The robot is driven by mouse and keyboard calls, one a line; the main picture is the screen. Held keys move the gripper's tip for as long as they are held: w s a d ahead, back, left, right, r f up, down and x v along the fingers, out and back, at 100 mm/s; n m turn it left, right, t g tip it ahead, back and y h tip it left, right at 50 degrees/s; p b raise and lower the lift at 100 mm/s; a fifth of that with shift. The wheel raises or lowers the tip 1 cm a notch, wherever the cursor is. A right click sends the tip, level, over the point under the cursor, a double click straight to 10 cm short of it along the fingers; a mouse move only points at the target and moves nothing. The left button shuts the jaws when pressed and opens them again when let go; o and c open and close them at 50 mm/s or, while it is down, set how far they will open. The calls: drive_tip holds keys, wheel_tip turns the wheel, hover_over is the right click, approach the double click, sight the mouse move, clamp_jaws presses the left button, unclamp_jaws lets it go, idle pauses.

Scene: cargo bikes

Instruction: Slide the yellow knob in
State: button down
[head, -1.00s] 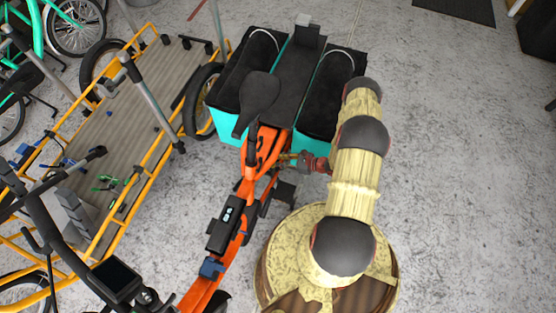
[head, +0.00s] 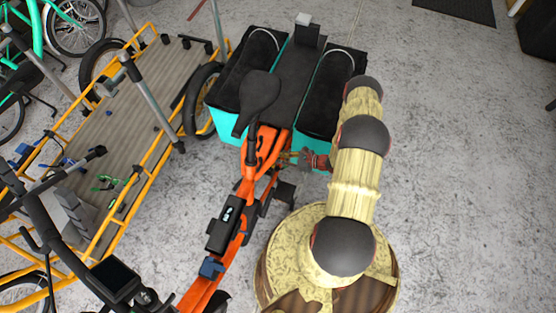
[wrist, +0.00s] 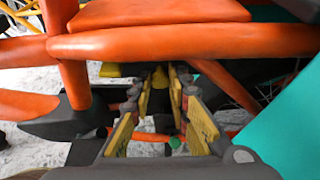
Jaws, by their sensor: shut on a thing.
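The yellow knob (wrist: 160,78) shows small in the wrist view, below the orange tube and between the far ends of my fingers. My gripper (wrist: 162,90) is shut on it, with yellow-sided fingers reaching in from both sides. The fingers hide part of the knob, and I cannot see how far in it sits. In the head view my gripper (head: 287,158) reaches leftward to the side of the orange cargo bike (head: 268,145), below the seat. The knob cannot be made out there.
An orange frame tube (wrist: 190,42) crosses just above my fingers. A teal cargo-box panel (wrist: 285,130) is close on the right. A black seat (head: 259,95) stands above the frame. A yellow-framed cargo bike (head: 115,100) is at left.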

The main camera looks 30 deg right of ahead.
drive_tip(key=w+d+b, duration=0.1)
drive_tip(key=w+d, duration=0.1)
drive_tip(key=shift+d, duration=0.4)
drive_tip(key=c, duration=1.7)
unclamp_jaws()
drive_tip(key=v, duration=1.2)
drive_tip(key=shift+f, duration=0.1)
